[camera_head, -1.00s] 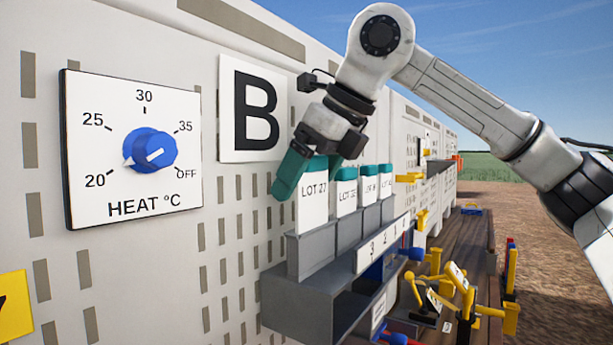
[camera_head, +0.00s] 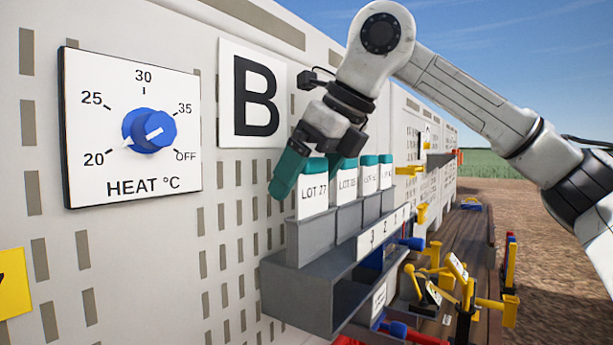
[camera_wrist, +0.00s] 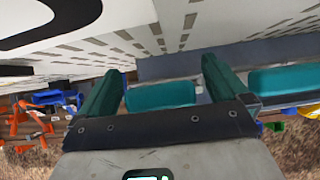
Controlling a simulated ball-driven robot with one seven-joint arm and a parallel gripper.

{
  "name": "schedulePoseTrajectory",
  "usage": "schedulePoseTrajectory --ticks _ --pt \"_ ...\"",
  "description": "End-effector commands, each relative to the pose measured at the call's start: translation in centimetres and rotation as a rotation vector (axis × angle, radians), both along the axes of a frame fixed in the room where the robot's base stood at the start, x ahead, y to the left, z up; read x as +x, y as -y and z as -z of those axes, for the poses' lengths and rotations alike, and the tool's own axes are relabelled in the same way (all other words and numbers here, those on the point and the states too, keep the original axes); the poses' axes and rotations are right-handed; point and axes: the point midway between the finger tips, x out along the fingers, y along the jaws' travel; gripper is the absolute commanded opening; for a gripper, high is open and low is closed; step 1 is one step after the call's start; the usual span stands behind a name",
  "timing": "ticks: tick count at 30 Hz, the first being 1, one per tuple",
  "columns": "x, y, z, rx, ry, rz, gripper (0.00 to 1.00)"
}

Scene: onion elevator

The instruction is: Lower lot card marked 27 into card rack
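The lot card marked 27 (camera_head: 312,198) is white with a teal top. It stands upright in the nearest slot of the grey card rack (camera_head: 305,290), its top about level with the neighbouring cards. Its lower part is hidden by the slot wall. My gripper (camera_head: 307,178) is at the card's top, one teal finger on each side. In the wrist view, the fingers of my gripper (camera_wrist: 162,68) stand apart, with narrow gaps to the teal top (camera_wrist: 160,95) between them. The gripper looks open around the card.
Several similar lot cards (camera_head: 347,187) stand in the slots behind, close to my right finger. The pale slotted wall (camera_head: 235,200) with the heat dial (camera_head: 149,130) runs close along the left. Yellow levers (camera_head: 455,270) stand at lower right.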

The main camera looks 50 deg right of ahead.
Motion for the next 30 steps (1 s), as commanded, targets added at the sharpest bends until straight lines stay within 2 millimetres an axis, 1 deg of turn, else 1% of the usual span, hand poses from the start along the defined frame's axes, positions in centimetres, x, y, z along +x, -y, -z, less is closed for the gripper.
schedulePoseTrajectory --ticks 5,8,11,18,22,27,30 --pt "0.0 0.0 0.0 0.000 0.000 0.000 1.00" --pt "-0.3 0.0 -0.4 -0.001 0.001 0.002 1.00" --pt "-0.9 0.1 -1.4 -0.001 0.001 0.003 1.00" --pt "-3.5 0.2 -5.3 -0.001 0.001 0.003 1.00" --pt "-4.6 0.2 -7.1 -0.001 0.001 0.003 1.00" --pt "-5.6 0.2 -8.6 -0.001 0.000 0.001 1.00" --pt "-5.8 0.2 -9.0 -0.001 0.000 0.000 1.00"
